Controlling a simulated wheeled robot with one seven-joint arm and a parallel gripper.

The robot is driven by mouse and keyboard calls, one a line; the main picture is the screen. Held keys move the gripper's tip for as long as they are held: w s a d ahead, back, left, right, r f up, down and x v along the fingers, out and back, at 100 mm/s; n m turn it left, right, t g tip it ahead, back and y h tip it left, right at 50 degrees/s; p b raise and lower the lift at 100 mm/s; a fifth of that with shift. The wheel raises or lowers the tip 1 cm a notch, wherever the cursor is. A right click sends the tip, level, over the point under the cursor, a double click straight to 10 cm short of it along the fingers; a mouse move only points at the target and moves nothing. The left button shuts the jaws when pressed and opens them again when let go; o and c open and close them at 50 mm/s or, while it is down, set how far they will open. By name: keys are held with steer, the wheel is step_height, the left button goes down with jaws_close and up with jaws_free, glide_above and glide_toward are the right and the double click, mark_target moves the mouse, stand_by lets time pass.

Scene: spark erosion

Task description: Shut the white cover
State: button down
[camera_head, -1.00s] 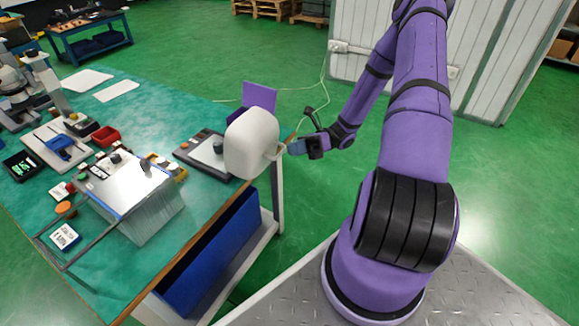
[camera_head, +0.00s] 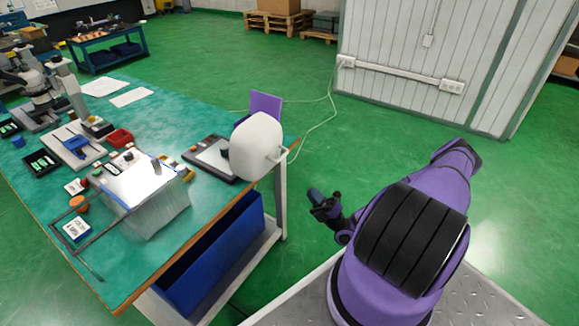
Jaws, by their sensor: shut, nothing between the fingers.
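The white cover (camera_head: 257,146) is a rounded white shell with a small handle on its right side. It stands raised at the right edge of the green-topped bench, beside a dark flat base (camera_head: 213,159) with a pale top. The cover is tilted up and does not lie over that base. How it joins the base is hidden. My gripper (camera_head: 314,197) is shut and empty. It hangs over the floor to the right of the bench, lower in the picture than the cover and apart from it.
A purple panel (camera_head: 265,104) stands behind the cover. A blue bin (camera_head: 215,255) sits underneath. A cable crosses the floor behind. Green floor (camera_head: 400,145) right of the bench is clear.

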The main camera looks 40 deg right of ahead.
steer(key=w+a+r+m+h, duration=0.1)
steer(key=w+a+r, duration=0.2)
steer(key=w+r, duration=0.6)
steer(key=shift+a+r+t, duration=0.15)
steer(key=shift+a+t, duration=0.15)
steer(key=shift+a, duration=0.05)
steer(key=shift+w, duration=0.1)
steer(key=shift+r, duration=0.1)
